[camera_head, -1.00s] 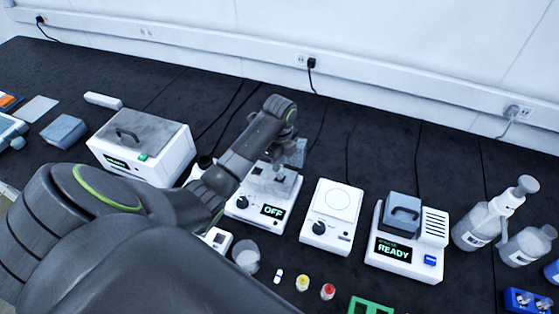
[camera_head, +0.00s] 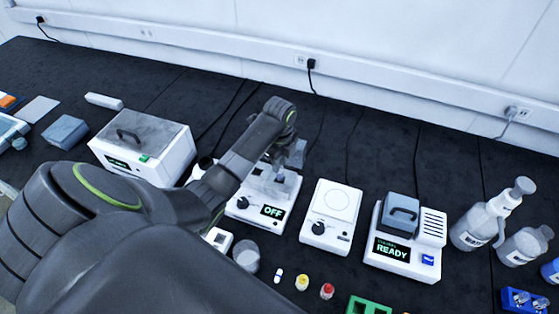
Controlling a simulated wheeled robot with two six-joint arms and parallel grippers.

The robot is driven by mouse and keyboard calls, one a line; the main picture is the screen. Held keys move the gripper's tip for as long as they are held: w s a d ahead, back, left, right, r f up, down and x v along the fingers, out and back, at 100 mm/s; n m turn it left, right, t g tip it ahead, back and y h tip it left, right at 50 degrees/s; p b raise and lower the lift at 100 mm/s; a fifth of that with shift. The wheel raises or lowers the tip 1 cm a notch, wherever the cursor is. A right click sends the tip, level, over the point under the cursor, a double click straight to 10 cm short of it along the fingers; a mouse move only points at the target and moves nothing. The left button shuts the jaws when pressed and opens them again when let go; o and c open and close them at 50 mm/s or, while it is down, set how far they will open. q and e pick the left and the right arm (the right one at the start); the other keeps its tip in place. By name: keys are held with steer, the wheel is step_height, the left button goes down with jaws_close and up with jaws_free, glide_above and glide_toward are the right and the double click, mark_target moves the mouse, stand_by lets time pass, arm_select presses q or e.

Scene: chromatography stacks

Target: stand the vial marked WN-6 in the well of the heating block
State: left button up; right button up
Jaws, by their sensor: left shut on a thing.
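The heating block (camera_head: 243,212) is a white unit with a dial, a display reading OFF and a grey metal block on top, near the middle of the head view. My left gripper (camera_head: 284,163) is over the back right part of that metal block, pointing down. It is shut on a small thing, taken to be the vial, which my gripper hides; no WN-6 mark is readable. The block's well is not clearly visible, and I cannot tell whether the vial touches it. My right gripper is not in view.
A white plate unit (camera_head: 331,229) and a unit reading READY (camera_head: 404,262) stand to the right. Small capped vials, white (camera_head: 278,275), yellow (camera_head: 302,283) and red (camera_head: 327,291), stand in front. A lidded white box (camera_head: 166,160) is left. Bottles (camera_head: 478,230) stand far right.

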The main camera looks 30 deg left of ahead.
arm_select(q)
steer(key=shift+f, duration=0.2)
stand_by(0.5)
steer(key=shift+f+b, duration=0.6)
steer(key=shift+f, duration=0.6)
steer(key=shift+f, duration=0.1)
